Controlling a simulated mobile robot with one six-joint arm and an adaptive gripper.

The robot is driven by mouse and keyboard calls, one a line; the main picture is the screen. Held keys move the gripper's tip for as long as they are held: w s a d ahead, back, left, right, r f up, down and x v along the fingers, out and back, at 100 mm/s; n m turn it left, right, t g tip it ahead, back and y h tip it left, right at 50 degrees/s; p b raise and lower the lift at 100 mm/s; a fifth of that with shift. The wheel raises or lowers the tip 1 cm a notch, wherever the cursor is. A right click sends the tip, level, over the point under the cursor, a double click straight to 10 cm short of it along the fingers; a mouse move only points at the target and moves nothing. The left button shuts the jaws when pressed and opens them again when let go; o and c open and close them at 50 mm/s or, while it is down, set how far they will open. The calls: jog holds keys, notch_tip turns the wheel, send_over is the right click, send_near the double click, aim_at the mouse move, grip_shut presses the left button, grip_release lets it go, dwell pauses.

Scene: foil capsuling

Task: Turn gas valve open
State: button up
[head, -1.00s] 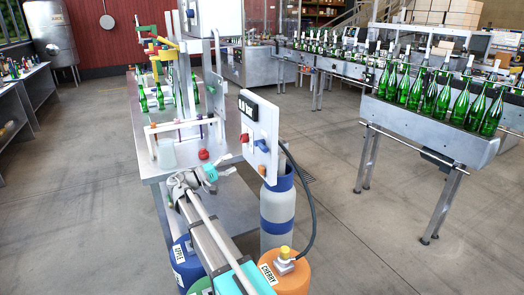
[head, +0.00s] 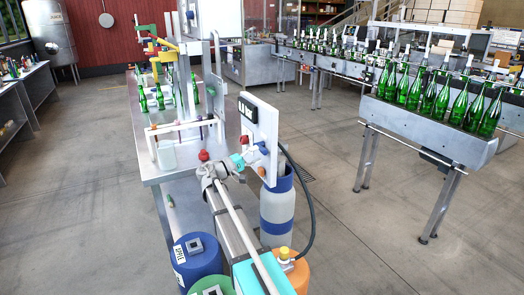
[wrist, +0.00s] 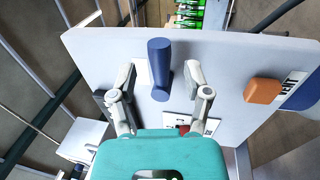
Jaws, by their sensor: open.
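The control panel (head: 262,118) is a white upright board with a small pressure display (head: 247,108). In the wrist view a blue valve handle (wrist: 159,68) stands out from the panel (wrist: 225,55), pointing roughly up the picture. My gripper (wrist: 160,80) is open, with one finger on each side of the blue handle; the fingers do not appear closed on it. Any label for that handle is not readable.
An orange-red knob (wrist: 263,91) by a "VENT" label sits to the right on the panel. A grey and blue gas cylinder (head: 277,212) stands below the panel with a black hose. Blue (head: 196,258) and orange drums stand at the front. A metal bench (head: 180,190) lies left.

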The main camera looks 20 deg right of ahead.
aim_at(263, 151)
jog(key=shift+d+r, duration=0.15)
jog(key=shift+d, duration=0.7)
jog(key=shift+d+r, duration=0.15)
jog(key=shift+d, duration=0.7)
grip_shut()
jog(key=shift+a, duration=0.1)
